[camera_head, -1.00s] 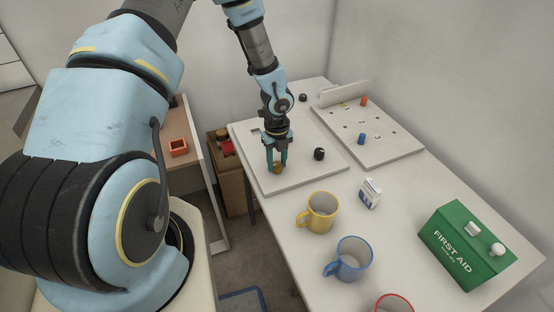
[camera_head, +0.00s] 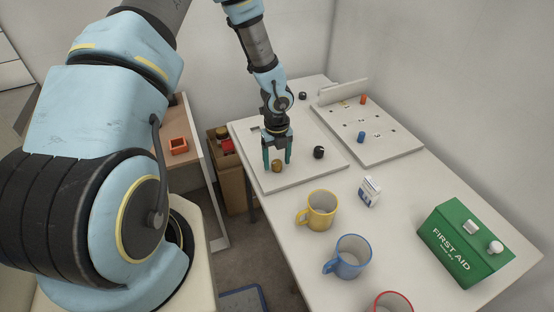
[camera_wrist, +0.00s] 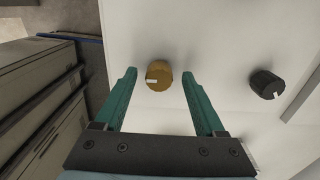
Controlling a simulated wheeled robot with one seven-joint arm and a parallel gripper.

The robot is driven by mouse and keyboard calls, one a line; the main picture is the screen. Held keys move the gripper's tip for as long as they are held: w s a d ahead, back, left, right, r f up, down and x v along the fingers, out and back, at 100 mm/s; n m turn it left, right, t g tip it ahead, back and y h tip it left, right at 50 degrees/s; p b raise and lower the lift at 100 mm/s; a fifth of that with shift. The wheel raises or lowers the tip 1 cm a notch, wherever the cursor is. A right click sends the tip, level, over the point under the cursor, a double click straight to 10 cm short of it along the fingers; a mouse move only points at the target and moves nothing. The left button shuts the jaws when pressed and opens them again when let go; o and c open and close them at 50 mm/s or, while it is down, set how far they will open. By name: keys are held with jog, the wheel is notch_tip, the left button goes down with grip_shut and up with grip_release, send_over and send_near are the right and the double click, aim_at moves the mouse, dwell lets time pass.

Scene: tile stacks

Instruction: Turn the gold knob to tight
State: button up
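The gold knob (camera_head: 277,166) stands on a white panel (camera_head: 300,179) on the table. In the wrist view the gold knob (camera_wrist: 159,75) has a white mark on its face, pointing to the left of the picture. My gripper (camera_head: 278,163) is above the knob with its two teal fingers spread. In the wrist view the fingers of my gripper (camera_wrist: 160,76) stand on both sides of the knob, with a gap on each side. The gripper is open and empty. I see no label for tight.
A black knob (camera_head: 319,152) sits to the right on the same panel, and another black knob (camera_head: 303,96) at the back. A yellow mug (camera_head: 318,211), blue mug (camera_head: 349,257), small carton (camera_head: 369,191) and green first aid box (camera_head: 466,243) stand nearer.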

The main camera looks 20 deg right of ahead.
aim_at(277, 162)
notch_tip(277, 162, up, 11)
jog(key=b, duration=0.1)
dwell(0.6)
jog(key=shift+f, duration=0.1)
jog(key=s+a+r+n, duration=0.1)
jog(key=a+r+n, duration=0.4)
jog(key=a+n, duration=0.3)
jog(key=s+a+r+n+t, duration=0.1)
jog(key=s+a+r+n, duration=0.1)
jog(key=a+r+n, duration=0.3)
jog(key=s+a+r+n, duration=0.2)
jog(key=a+r+n, duration=0.3)
jog(key=a+n, duration=0.8)
jog(key=n, duration=0.8)
jog(key=shift+s+r+t, duration=0.25)
jog(key=shift+t, duration=0.05)
